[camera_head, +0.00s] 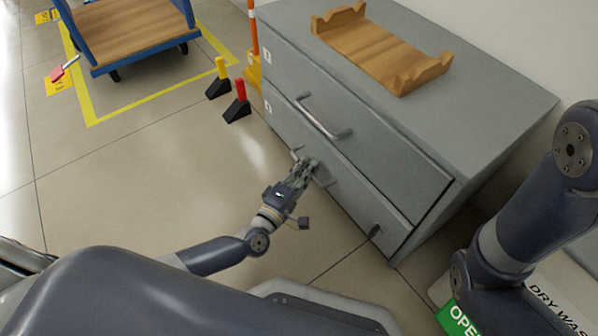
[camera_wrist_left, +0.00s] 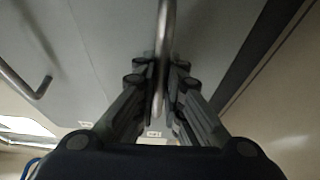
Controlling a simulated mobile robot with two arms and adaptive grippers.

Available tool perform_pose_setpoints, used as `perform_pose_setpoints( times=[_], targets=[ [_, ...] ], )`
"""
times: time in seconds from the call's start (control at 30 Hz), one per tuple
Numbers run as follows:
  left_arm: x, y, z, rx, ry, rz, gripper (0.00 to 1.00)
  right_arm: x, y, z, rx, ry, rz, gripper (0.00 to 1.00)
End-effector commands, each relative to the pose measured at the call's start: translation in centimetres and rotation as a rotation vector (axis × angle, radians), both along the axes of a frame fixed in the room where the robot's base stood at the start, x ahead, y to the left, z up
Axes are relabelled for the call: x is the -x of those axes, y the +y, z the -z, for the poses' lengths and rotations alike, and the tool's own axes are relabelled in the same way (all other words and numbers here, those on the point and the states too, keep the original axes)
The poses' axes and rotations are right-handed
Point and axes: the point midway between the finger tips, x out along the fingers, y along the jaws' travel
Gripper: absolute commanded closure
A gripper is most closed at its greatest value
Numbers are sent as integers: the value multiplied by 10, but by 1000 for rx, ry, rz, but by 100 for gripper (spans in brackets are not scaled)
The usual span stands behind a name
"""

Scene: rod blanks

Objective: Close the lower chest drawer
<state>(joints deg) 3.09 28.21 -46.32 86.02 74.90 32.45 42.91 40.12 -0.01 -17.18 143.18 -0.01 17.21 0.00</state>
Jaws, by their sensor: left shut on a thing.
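The grey chest (camera_head: 480,100) stands at the right with two drawers. The lower drawer (camera_head: 350,203) has a bar handle (camera_head: 325,181), and its front looks about flush with the chest; I cannot tell whether a small gap is left. My left gripper (camera_head: 306,168) is shut on this handle. In the left wrist view the handle bar (camera_wrist_left: 163,40) passes between the two fingers (camera_wrist_left: 155,85). The upper drawer (camera_head: 375,150) with its handle (camera_head: 322,118) is above. My right arm shows at the right, but its gripper is out of view.
A wooden cradle (camera_head: 375,50) rests on the chest top. Yellow and red-topped wedges (camera_head: 237,109) stand on the floor left of the chest. A blue-framed cart (camera_head: 130,30) stands at the back left inside yellow floor lines. The floor before the chest is otherwise clear.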

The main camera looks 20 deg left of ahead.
Motion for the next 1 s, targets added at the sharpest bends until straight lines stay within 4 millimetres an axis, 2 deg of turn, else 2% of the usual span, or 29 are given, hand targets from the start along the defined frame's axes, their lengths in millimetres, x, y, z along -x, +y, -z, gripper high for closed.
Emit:
perform_pose_setpoints(
  times=[0.13,0.47,0.5,0.57,1.0],
  targets=[
    [-13,-10,0,1,1,0,100,0,0,0,0,0,0,44],
    [-16,-12,0,0,2,2,100,1,0,0,0,-1,-1,44],
    [-16,-12,0,0,3,2,82,1,0,0,0,-1,-1,44],
    [-15,-12,0,0,2,2,70,1,0,0,0,-2,-1,44],
    [-11,-11,0,0,2,2,70,-1,-1,0,-2,3,-2,44]
  ],
)
